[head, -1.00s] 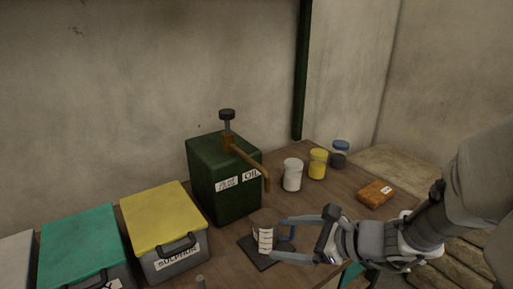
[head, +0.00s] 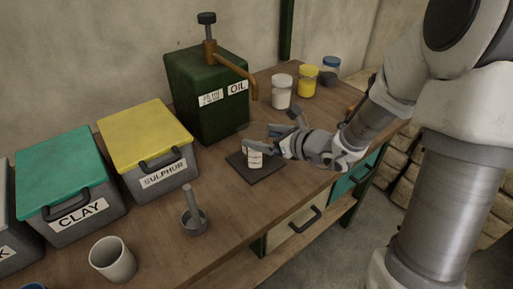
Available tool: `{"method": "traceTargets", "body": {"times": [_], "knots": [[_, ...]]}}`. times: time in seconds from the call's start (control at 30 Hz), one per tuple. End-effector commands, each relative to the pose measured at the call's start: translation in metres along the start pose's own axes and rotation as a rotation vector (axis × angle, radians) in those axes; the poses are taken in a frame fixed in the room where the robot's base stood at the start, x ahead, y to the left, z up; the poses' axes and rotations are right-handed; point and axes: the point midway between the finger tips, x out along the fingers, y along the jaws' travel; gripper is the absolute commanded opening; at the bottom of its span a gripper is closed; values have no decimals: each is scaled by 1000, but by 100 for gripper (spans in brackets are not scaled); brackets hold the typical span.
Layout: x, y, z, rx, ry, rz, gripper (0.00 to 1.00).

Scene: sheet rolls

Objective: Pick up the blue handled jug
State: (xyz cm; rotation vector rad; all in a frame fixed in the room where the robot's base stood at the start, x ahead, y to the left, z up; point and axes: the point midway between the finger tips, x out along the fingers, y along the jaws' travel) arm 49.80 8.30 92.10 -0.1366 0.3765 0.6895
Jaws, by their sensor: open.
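A small pale jug with dark graduation marks (head: 254,160) stands on a dark square mat (head: 264,176) in front of the green oil can. My gripper (head: 264,147) reaches in from the right, open, with its fingers beside and partly over the jug. The jug's handle side is hidden by my gripper now, so I cannot tell whether the fingers straddle the handle or touch it.
The green oil can (head: 205,115) with its brown spout rises behind the mat. A yellow-lidded sulphur box (head: 146,132), a teal-lidded clay box (head: 60,170), a mortar with pestle (head: 194,222) and a cup (head: 113,262) stand left. White (head: 281,93) and yellow (head: 306,82) jars stand behind.

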Motion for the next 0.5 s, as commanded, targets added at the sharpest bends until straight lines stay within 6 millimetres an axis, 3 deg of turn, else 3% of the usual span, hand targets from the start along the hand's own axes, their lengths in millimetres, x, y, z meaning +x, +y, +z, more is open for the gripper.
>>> {"method": "traceTargets", "body": {"times": [0.5], "knots": [[59, 0, -1, 0, 0, 1, 100]]}}
